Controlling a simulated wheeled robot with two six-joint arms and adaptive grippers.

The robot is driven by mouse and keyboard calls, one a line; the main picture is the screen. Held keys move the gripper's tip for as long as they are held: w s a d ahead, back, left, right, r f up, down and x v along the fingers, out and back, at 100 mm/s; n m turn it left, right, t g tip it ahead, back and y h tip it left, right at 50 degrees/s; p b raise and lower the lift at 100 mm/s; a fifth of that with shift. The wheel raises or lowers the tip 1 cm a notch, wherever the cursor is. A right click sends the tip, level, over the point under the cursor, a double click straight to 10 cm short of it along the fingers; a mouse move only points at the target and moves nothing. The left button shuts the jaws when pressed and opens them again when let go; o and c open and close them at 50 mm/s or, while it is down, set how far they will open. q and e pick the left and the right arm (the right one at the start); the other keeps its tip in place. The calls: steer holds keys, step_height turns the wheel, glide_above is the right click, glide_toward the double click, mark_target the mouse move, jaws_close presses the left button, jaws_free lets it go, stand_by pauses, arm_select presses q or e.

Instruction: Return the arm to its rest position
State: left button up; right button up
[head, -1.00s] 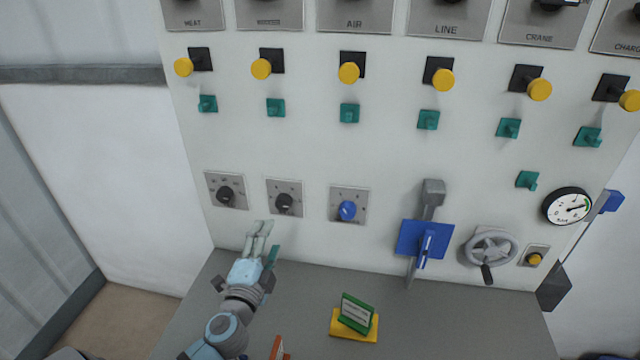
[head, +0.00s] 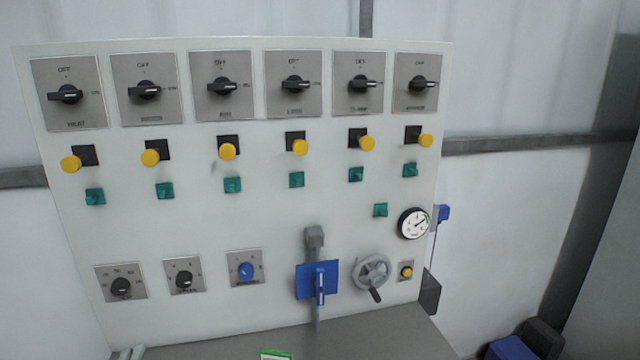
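The tips of my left gripper (head: 131,353) just show at the bottom edge of the head view, at the left. They are below the left dial (head: 121,287) on the control panel (head: 200,218) and apart from it. Two pale fingertips are visible side by side; the rest of the gripper and its arm is out of frame. Nothing is seen between them, but how far they are opened is unclear. My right gripper is not in view.
The panel carries black rotary switches (head: 222,86), yellow buttons (head: 227,152), a blue knob (head: 246,271), a blue-plated lever (head: 318,283), a handwheel (head: 372,273) and a gauge (head: 413,223). The grey shelf (head: 390,340) below looks mostly clear, with a green item (head: 276,355) at the bottom edge.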

arm_select(q)
steer(key=s+d+f+n+g, duration=0.2)
steer(key=s+f+n+g, duration=0.7)
steer(key=s, duration=0.3)
steer(key=s+d+f+n+g+h, duration=0.1)
steer(key=s+d+f+g+h, duration=0.4)
steer(key=s+d, duration=0.65)
step_height(320, 180, down, 20)
steer(key=s+a, duration=0.2)
steer(key=s+f+n+g, duration=0.1)
steer(key=s+f, duration=1.2)
steer(key=s, duration=0.1)
steer(key=shift+s+a+f+g+b, duration=0.25)
steer(key=shift+s+f+g+b, duration=0.05)
steer(key=shift+f+g+b, duration=0.1)
